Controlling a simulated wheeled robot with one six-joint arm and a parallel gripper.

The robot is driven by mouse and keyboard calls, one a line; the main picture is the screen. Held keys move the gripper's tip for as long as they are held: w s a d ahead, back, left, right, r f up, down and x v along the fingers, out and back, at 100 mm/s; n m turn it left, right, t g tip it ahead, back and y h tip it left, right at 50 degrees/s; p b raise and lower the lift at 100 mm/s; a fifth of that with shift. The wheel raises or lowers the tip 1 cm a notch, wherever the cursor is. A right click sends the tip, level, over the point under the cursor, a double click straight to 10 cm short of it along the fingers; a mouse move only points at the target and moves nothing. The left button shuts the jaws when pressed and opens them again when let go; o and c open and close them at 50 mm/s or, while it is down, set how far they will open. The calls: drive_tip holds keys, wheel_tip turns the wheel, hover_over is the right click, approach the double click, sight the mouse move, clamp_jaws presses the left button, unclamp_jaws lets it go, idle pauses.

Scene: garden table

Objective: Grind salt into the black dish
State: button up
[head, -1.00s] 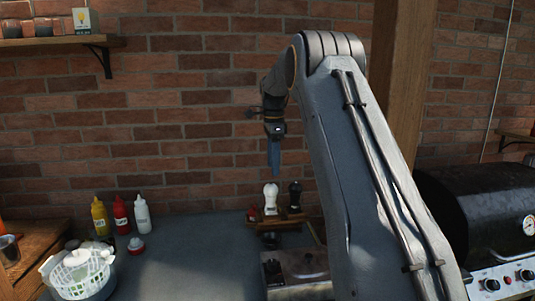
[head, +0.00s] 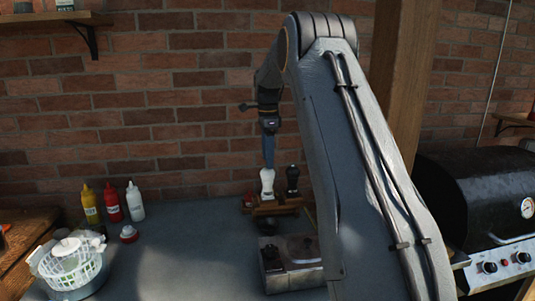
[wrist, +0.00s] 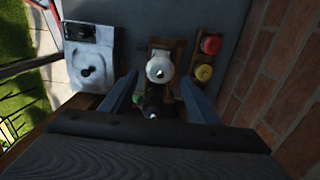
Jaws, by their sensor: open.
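A white grinder (head: 267,184) stands upright in a wooden rack (head: 274,206), with a black grinder (head: 292,180) to its right. My gripper (head: 268,165) points down at the white grinder's top, its jaws seen edge-on in the head view. In the wrist view my gripper (wrist: 158,92) is open, with nothing clamped. The white grinder (wrist: 159,70) shows just ahead of the gap between the fingers, and a dark shape, probably the black grinder (wrist: 153,107), lies lower between them. I cannot clearly make out a black dish.
A metal unit (head: 303,281) with dark parts on top stands in front of the rack. Yellow, red and white squeeze bottles (head: 113,203) and a white basket (head: 72,262) are at left. A black grill (head: 480,190) is at right. The brick wall (head: 190,110) is close behind.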

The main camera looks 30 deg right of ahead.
drive_tip(key=shift+f+b, duration=0.85)
drive_tip(key=shift+f, duration=1.7)
drive_tip(key=c, duration=1)
drive_tip(key=n+p, duration=0.1)
drive_tip(key=n, duration=0.6)
drive_tip(key=shift+p, duration=0.4)
